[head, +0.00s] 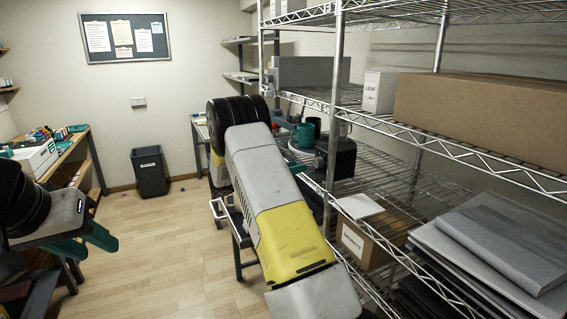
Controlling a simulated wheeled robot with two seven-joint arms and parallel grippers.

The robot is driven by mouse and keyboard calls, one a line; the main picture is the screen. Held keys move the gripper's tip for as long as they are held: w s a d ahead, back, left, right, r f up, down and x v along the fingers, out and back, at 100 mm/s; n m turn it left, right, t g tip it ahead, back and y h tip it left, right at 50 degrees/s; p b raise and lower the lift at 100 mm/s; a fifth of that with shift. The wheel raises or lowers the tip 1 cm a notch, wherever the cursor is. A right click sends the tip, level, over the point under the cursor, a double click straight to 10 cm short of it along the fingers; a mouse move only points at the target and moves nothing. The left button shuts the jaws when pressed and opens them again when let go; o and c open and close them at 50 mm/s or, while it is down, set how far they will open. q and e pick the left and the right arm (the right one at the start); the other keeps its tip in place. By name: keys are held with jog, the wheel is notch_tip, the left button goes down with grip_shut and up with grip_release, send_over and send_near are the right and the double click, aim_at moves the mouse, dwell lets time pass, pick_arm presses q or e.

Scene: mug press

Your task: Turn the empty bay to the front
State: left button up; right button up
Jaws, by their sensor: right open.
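A round turntable (299,150) stands on the middle shelf of the wire rack, partly hidden behind my right arm. A dark green mug (313,126) shows near it. The arm hides most of the turntable, and I cannot make out which bay is empty. My right gripper is largely hidden behind my arm; a teal piece (303,136) that looks like its finger shows by the turntable, open. I cannot tell whether it touches. My left gripper (97,250) is at the left, far from the rack, its teal fingers apart and empty.
A black box-shaped thing (342,158) is right of the turntable. A cardboard box (362,243) and grey panels (490,245) lie lower right.

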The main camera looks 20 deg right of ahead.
aim_at(315, 163)
jog(key=d, duration=0.7)
jog(key=shift+w+d, duration=0.1)
jog(key=shift+w, duration=0.1)
jog(key=shift+c, duration=0.5)
grip_shut()
